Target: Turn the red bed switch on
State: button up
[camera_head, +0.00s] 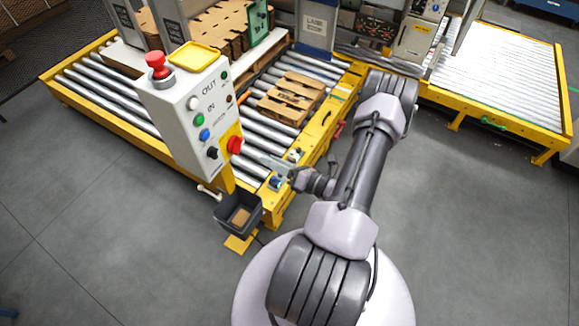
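A red rotary-looking switch (234,145) sits on a yellow plate on the right side face of the white control box (190,115). Its exact setting is too small to tell. My gripper (266,160) is just right of and slightly below this switch, pointing toward it, over the roller bed. A small gap seems to show between them; I cannot tell whether they touch. The fingers are small and blend with the rollers, so their opening is unclear. A larger red mushroom button (156,62) stands on top of the box.
The box front carries several small buttons and a black knob (212,153). A yellow-framed roller conveyor (110,95) runs behind, with a wooden pallet (291,98) on it. The grey floor in front is clear.

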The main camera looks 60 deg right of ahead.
jog(key=s, duration=0.7)
jog(key=shift+s+d+p, duration=0.25)
jog(key=shift+p, duration=0.05)
